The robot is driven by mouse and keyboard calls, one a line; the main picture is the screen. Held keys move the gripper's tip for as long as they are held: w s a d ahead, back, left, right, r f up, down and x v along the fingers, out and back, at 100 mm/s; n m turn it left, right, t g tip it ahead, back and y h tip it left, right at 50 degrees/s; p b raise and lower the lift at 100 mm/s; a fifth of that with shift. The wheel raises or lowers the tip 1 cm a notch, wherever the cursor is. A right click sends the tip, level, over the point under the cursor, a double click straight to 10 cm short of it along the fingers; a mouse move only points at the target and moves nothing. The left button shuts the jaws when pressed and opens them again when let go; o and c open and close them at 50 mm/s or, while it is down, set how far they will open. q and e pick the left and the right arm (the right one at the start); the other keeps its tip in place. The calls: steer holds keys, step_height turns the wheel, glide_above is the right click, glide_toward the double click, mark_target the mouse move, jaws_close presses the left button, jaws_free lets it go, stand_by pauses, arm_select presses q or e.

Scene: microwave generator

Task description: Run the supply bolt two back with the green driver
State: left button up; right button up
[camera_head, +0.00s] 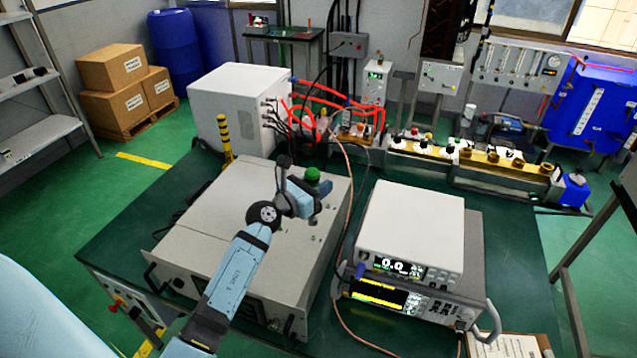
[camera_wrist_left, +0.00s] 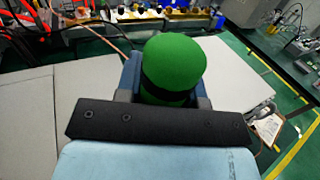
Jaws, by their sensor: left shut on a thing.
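My left gripper (camera_head: 304,197) is over the right part of the long grey rack unit's top (camera_head: 215,208). It is shut on the green driver (camera_head: 312,174), whose rounded green end stands up above the fingers. In the left wrist view the green driver (camera_wrist_left: 175,62) is upright between the two fingers, with a dark band below its green top. The driver's lower end is hidden. Small dark spots that may be bolts show on the grey top near the gripper; I cannot tell which is supply bolt two, or whether the driver touches one. My right gripper is not in view.
A white instrument (camera_head: 412,225) sits on a meter with a yellow display (camera_head: 380,293) to the right. A white cabinet (camera_head: 238,100) with red and black cables (camera_head: 335,115) stands behind. A yellow-and-black post (camera_head: 224,138) rises beside the grey unit. Green table (camera_head: 120,240) shows at left.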

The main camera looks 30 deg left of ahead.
arm_select(q)
steer(key=shift+f+b, duration=1.8)
steer(key=shift+f, duration=0.6)
